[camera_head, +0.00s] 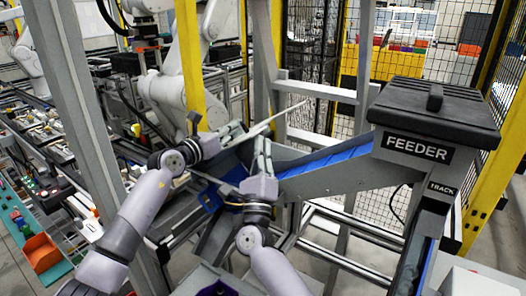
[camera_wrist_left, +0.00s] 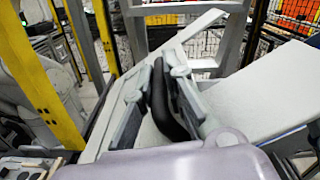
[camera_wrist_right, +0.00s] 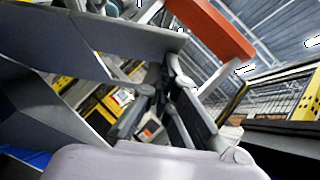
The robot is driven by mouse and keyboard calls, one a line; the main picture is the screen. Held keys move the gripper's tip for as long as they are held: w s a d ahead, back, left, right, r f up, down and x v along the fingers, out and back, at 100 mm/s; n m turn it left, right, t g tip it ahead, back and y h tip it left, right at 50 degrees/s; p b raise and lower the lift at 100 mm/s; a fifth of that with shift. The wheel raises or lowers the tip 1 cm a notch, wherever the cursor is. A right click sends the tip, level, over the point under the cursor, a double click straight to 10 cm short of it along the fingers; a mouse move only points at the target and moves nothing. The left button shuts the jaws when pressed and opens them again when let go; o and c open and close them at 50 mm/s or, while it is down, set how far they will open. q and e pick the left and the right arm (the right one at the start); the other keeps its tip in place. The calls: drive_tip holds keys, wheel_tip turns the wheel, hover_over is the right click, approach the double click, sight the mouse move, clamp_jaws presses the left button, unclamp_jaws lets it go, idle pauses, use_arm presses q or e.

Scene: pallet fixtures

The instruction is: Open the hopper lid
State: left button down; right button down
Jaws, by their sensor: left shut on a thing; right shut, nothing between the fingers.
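A flat light grey panel, seemingly the hopper lid (camera_head: 282,115), shows nearly edge-on and tilted in the head view, rising to the right. In the left wrist view the lid (camera_wrist_left: 190,28) carries a black curved handle (camera_wrist_left: 162,98). My left gripper (camera_head: 240,130) is shut on this handle; its fingers (camera_wrist_left: 172,75) stand on both sides of it. My right gripper (camera_head: 262,142) is shut and empty, pointing up just right of and below the left one. The hopper's opening is hard to make out behind my grippers.
A grey chute with a blue inside (camera_head: 328,157) runs right to a feeder box (camera_head: 415,150) with a closed black top (camera_head: 432,110). Grey frame posts (camera_head: 85,110) and yellow posts (camera_head: 188,60) stand close around my arms. An orange-red bar (camera_wrist_right: 212,28) crosses the right wrist view.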

use_arm(q)
drive_tip(key=shift+r, duration=0.25)
use_arm(e)
drive_tip(key=shift+w+a+r, duration=0.2)
drive_tip(key=shift+a+r, duration=0.05)
drive_tip(key=shift+r, duration=0.3)
use_arm(q)
drive_tip(key=c, duration=1.7)
unclamp_jaws()
drive_tip(key=shift+f, duration=0.25)
drive_tip(key=shift+o, duration=0.2)
drive_tip(key=shift+f, duration=0.1)
use_arm(e)
drive_tip(key=shift+a, duration=0.15)
